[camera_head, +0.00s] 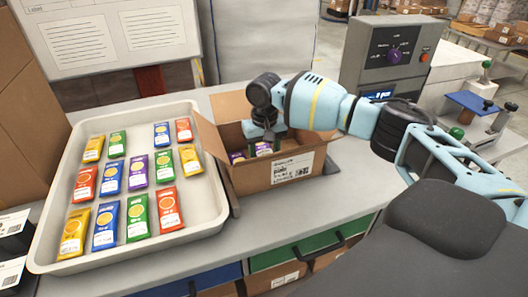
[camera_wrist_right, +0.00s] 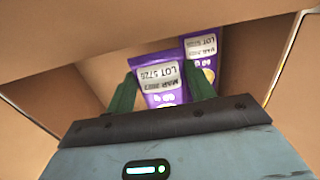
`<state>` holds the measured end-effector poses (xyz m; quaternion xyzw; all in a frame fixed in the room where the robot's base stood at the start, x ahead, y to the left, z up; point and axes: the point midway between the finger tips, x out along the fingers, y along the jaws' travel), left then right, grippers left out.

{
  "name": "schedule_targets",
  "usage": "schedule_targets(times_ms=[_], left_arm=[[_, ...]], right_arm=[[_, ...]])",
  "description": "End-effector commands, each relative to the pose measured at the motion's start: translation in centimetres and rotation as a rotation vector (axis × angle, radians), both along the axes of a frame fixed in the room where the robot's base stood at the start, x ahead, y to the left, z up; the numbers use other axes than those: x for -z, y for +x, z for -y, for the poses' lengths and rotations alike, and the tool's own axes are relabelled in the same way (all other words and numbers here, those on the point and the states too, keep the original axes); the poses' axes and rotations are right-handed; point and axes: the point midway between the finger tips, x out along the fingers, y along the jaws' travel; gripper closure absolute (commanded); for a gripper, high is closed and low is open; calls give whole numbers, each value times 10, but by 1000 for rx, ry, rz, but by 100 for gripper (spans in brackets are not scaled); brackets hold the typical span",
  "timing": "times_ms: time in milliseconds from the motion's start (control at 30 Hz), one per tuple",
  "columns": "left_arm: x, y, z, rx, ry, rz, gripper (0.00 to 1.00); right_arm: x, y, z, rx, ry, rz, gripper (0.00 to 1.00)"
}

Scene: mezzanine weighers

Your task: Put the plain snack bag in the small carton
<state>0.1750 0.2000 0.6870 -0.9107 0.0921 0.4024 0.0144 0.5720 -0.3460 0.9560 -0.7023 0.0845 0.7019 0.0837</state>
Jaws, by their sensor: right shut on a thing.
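The small carton (camera_head: 292,172) stands open on the counter with its flaps up. My right gripper (camera_head: 265,143) reaches down into its opening. In the right wrist view, the green fingers of my right gripper (camera_wrist_right: 162,92) are shut on a purple snack bag (camera_wrist_right: 160,80), which has a white label reading LOT 5726. A second purple bag (camera_wrist_right: 203,48) is beside it inside the carton, with a similar label. In the head view, purple shows in the carton on both sides of the fingers. Whether the held bag touches the carton floor is hidden. My left gripper is not in view.
A pale tray (camera_head: 42,240) left of the carton holds several yellow, green, red, blue and purple snack bags. A scale with a control box (camera_head: 392,50) stands behind at the right. Clear counter (camera_head: 345,190) lies right of the carton.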

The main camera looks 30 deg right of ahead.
Motion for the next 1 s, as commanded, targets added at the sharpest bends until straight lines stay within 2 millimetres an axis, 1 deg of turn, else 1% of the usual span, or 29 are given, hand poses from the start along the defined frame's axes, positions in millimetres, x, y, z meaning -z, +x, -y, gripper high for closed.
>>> schedule_targets(times_ms=[267,800,833,1000], left_arm=[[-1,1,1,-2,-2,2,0],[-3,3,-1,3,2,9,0],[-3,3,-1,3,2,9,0],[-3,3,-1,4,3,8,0]], right_arm=[[1,1,0,0,1,2,69],[13,0,0,-1,0,2,69],[13,0,0,-1,0,2,45],[13,0,0,0,0,2,24]])
